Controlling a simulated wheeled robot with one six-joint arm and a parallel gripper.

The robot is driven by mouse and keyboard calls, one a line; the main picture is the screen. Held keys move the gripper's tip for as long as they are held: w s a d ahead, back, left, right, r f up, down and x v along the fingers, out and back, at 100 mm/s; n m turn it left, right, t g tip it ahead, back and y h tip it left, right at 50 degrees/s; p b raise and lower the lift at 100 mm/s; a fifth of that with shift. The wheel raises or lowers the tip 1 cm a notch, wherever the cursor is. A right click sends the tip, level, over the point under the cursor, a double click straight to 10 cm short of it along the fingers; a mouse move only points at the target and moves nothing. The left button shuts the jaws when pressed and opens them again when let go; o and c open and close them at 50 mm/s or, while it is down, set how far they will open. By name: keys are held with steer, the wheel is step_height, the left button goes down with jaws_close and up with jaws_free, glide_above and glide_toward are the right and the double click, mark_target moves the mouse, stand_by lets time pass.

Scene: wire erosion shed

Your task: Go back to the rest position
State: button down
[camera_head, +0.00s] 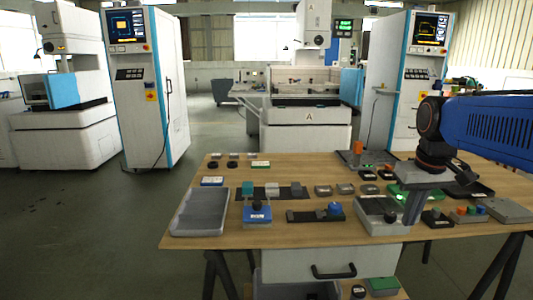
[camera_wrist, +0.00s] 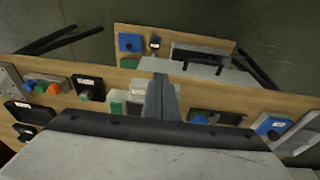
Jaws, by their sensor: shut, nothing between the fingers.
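My blue arm reaches in from the right edge. The fingers are together with nothing between them. In the wrist view the closed gripper (camera_wrist: 158,88) shows in the middle, over the table. The exact gap between fingertips and the things below cannot be told.
A grey tray (camera_head: 202,211) lies at the table's left. Small fixtures and blocks, such as a dark slide with a blue block (camera_head: 334,209) and a grey plate (camera_head: 506,210), crowd the middle and right. Machines and cabinets (camera_head: 148,90) stand behind; open floor lies left.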

steer(key=s+a+f+t, duration=0.1)
steer(key=s+a+f, duration=0.2)
steer(key=s+f, duration=0.3)
steer(key=s+a+f+t, duration=0.1)
steer(key=s+a+f, duration=0.2)
steer(key=s+f, duration=0.3)
steer(key=s, duration=0.4)
steer(key=shift+t, duration=0.3)
